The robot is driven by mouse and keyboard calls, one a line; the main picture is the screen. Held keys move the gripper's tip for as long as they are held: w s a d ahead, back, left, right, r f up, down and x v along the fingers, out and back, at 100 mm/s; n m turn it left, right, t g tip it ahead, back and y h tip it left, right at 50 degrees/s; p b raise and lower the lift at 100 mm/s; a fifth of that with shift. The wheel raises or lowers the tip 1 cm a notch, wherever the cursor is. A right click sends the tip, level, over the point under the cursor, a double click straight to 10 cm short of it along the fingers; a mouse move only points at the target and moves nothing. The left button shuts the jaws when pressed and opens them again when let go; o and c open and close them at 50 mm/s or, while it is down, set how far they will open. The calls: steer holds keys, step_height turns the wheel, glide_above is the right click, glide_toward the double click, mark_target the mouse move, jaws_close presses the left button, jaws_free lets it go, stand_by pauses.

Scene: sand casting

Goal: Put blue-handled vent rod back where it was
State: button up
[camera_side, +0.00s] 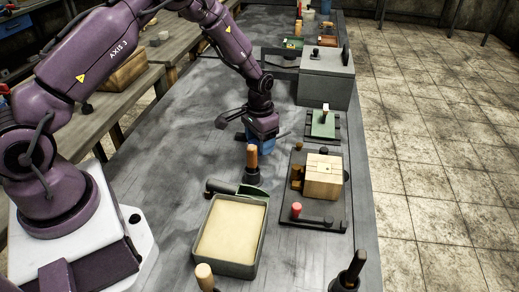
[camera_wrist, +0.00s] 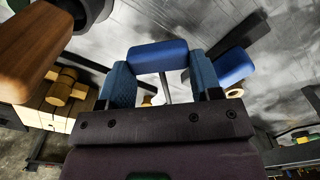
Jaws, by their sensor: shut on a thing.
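My gripper (camera_side: 262,136) is low over the middle of the table, just behind an upright wooden-handled tool (camera_side: 252,156). In the wrist view my gripper (camera_wrist: 162,82) is shut on the blue handle (camera_wrist: 158,55) of the vent rod, which sits between the two textured finger pads. A short stretch of thin metal rod (camera_wrist: 166,88) shows below the handle; its lower end is hidden by the gripper body. In the side view only a patch of blue shows at the fingers. A second blue piece (camera_wrist: 236,62) is beside the right finger; I cannot tell what it is.
A sand-filled box (camera_side: 232,232) stands in front. Wooden blocks (camera_side: 323,175) sit on a dark tray to the right, with a green piece (camera_side: 323,122) behind them. A grey box (camera_side: 326,78) stands farther back. The table left of my gripper is mostly clear.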

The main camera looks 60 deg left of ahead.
steer(key=shift+f, duration=1.6)
steer(key=o, duration=0.9)
steer(key=shift+f, duration=0.1)
steer(key=s+d+r+t, duration=0.15)
steer(key=s+r, duration=0.25)
steer(key=r, duration=1)
steer(key=s+d+r+t, duration=0.1)
steer(key=s+d+r, duration=0.25)
steer(key=r, duration=1.15)
steer(key=s+d+r+t, duration=0.1)
steer(key=s, duration=0.5)
steer(key=s+d+r+t, duration=0.1)
steer(key=s+r, duration=0.1)
steer(key=s, duration=0.3)
steer(key=s+r+t, duration=0.1)
steer(key=s+r, duration=0.1)
steer(key=s, duration=0.4)
steer(key=shift+s+d+r, duration=0.2)
steer(key=shift+s+d, duration=0.15)
steer(key=shift+d, duration=0.05)
